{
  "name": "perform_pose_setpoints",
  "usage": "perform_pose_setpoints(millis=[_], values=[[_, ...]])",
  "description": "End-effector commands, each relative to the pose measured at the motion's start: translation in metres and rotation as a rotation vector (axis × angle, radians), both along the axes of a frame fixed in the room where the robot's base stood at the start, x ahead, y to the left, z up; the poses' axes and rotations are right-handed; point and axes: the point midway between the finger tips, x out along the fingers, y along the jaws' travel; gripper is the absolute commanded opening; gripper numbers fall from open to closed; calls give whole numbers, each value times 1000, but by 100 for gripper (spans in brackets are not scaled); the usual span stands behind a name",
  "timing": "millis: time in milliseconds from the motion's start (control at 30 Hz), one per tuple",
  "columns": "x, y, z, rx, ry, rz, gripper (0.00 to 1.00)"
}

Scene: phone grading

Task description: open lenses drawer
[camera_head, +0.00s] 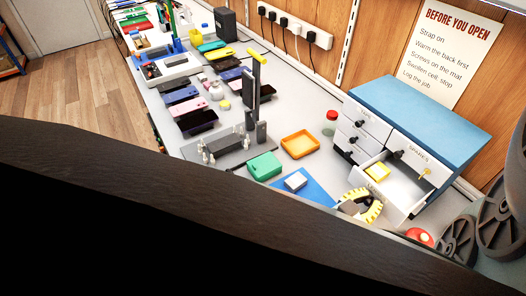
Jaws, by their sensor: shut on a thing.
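A small cabinet with a blue top (425,118) and white drawers stands at the right of the bench. The upper right drawer (410,151) is closed and seems to read "spares". Several narrow drawers (352,135) on the left are closed.
A red-topped item (420,237) and dark spoked wheels (495,215) are at lower right. An orange tray (300,144), a green box (264,166) and a blue mat (312,190) lie left of the cabinet.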

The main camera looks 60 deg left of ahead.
Motion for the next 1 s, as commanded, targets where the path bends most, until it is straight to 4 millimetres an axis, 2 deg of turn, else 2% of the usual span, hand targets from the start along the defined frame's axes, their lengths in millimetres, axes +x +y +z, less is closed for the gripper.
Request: perform_pose_setpoints(millis=[33,400,767,1000], values=[[-1,0,-3,-1,9,2,14],[0,0,-1,-1,4,2,51],[0,1,1,1,3,2,51],[-2,1,10,5,5,2,51]])
